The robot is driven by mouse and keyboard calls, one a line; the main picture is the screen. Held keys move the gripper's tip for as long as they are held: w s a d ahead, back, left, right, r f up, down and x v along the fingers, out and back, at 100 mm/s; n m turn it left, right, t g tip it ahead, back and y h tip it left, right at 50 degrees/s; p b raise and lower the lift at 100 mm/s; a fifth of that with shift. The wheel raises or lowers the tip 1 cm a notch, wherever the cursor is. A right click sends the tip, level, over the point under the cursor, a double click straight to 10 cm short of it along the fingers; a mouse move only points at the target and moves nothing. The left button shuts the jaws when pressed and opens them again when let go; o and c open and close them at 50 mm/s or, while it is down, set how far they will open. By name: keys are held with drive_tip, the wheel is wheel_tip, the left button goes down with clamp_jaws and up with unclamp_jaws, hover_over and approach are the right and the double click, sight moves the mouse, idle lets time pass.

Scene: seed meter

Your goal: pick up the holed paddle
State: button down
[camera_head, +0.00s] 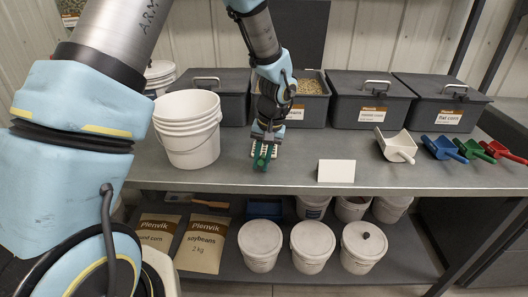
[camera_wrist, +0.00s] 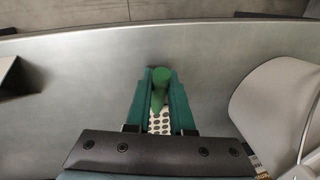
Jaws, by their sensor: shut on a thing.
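The holed paddle has a green handle (camera_wrist: 160,82) and a pale plate with rows of dark holes (camera_wrist: 160,123), both showing in the wrist view. My gripper (camera_wrist: 160,76) is shut on the green handle, with a teal finger on each side. The plate lies behind the handle, partly hidden by the fingers and the gripper body. In the head view my gripper (camera_head: 263,160) points down at the middle of the grey bench (camera_head: 235,179). Pale parts of the plate (camera_head: 279,152) show beside the fingers there. I cannot tell whether the paddle touches the bench.
A stack of white buckets (camera_head: 187,145) stands close left of my gripper. A blank white card (camera_head: 336,171) stands to the right. Several scoops, one of them white (camera_head: 397,147), lie further right. Lidded grey bins (camera_head: 368,100) line the back.

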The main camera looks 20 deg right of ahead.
idle(0.4)
wheel_tip(320, 180, up, 10)
drive_tip(key=shift+r+b, duration=0.1)
drive_tip(key=shift+b, duration=1.05)
drive_tip(key=c, duration=1.4)
unclamp_jaws()
clamp_jaws()
